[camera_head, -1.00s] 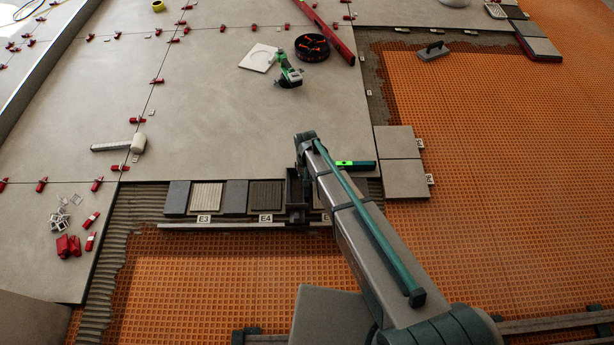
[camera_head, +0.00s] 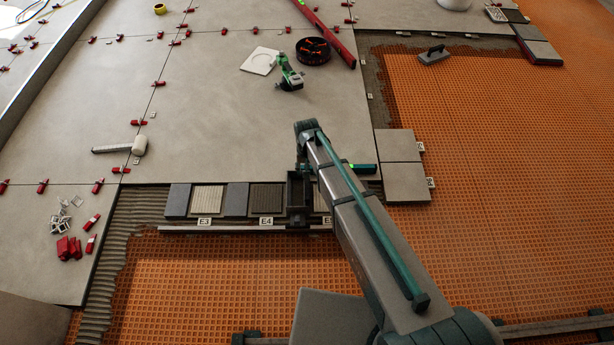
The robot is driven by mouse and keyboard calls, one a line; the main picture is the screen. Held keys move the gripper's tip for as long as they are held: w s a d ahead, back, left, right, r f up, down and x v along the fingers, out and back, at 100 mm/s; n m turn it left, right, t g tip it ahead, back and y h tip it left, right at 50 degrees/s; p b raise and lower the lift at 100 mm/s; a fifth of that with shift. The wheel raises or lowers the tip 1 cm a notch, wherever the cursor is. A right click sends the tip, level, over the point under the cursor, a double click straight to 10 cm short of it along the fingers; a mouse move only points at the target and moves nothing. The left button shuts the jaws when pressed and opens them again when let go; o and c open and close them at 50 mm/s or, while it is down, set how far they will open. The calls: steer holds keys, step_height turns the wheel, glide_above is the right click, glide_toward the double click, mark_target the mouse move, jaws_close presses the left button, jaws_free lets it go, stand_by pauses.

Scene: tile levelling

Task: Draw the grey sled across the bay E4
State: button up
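The grey sled (camera_head: 298,193) shows as a dark, open box-like frame standing upright at the tile edge, between bay E4 and bay E5. Bay E4 (camera_head: 266,198) is a dark, ribbed square to its left, with its label (camera_head: 266,221) at the front. My gripper (camera_head: 303,166) is at the end of my arm, just above and behind the sled. The arm's end hides most of it, so I cannot tell whether the fingers are closed on the sled.
Bay E3 (camera_head: 208,199), lighter and ribbed, lies left of E4, with plain grey slabs (camera_head: 236,199) between. A metal rail (camera_head: 225,228) runs along the front. Bay E5 (camera_head: 322,201) is partly behind my arm. A green-lit level (camera_head: 363,168) lies right of the gripper.

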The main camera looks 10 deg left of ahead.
steer(key=shift+r, duration=2.35)
